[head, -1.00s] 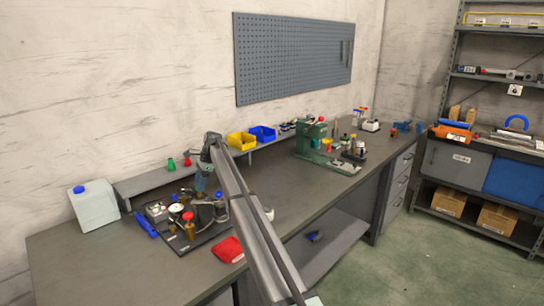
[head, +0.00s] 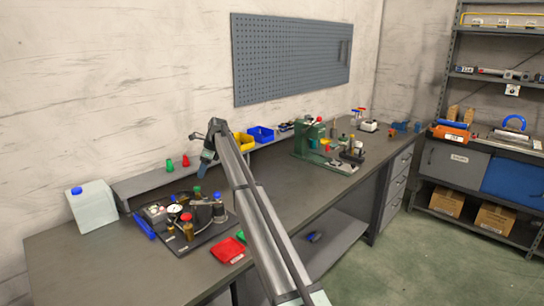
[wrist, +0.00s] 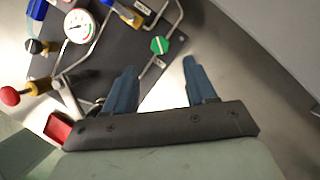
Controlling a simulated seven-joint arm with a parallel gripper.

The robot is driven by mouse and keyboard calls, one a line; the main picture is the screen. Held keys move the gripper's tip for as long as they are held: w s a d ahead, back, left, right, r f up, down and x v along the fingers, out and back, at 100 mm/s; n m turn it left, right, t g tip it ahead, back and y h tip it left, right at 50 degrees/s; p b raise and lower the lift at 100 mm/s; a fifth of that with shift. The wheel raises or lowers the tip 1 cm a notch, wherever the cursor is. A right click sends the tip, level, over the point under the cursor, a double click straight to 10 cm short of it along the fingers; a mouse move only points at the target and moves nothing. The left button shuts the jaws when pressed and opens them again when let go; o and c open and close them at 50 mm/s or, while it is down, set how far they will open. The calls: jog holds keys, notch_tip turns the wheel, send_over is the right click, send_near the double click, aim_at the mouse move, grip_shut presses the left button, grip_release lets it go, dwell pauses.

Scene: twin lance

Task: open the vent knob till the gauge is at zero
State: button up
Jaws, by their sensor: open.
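A dark plate (head: 205,240) on the bench carries pipes, a round white gauge (head: 174,211) and several coloured knobs. In the wrist view the gauge (wrist: 78,26) is at the upper left; its reading is too small to tell. A green knob (wrist: 159,45) with a white mark stands between and just beyond my fingertips in that view; it also shows in the head view (head: 197,190). Which knob is the vent is not labelled legibly. My gripper (wrist: 160,64) is open and empty, and in the head view (head: 203,176) it hangs above the plate's back side.
A red knob (wrist: 10,95) and a black knob (wrist: 35,46) are at left in the wrist view. A red tray (head: 228,250) lies before the plate, a white jug (head: 92,206) left of it. Yellow and blue bins (head: 261,134) sit behind; a green press (head: 313,140) stands right.

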jog(key=v, duration=0.6)
jog(key=w+d+f+m+t, duration=0.1)
jog(key=w+d, duration=0.1)
jog(key=d, duration=1.1)
jog(key=w+d+t, duration=0.2)
jog(key=w+d, duration=0.1)
jog(key=d, duration=1.1)
jog(key=shift+w+f+m, duration=0.25)
jog(key=shift+f+m, duration=0.1)
jog(key=shift+m, duration=0.05)
jog(key=shift+a, duration=0.1)
jog(key=r+n, duration=0.2)
jog(key=n, duration=0.4)
send_over(197, 187)
jog(key=s, duration=0.7)
jog(key=w+f+n, duration=0.2)
jog(key=f+n, duration=0.2)
jog(key=n, duration=0.2)
jog(key=w+f+n+h, duration=0.1)
jog(key=w+f+n, duration=0.1)
jog(key=f+n, duration=0.2)
jog(key=w+f+n+h, duration=0.1)
jog(key=f+n, duration=0.4)
jog(key=n, duration=0.5)
jog(key=shift+w+t, duration=0.4)
jog(key=shift+w, duration=0.25)
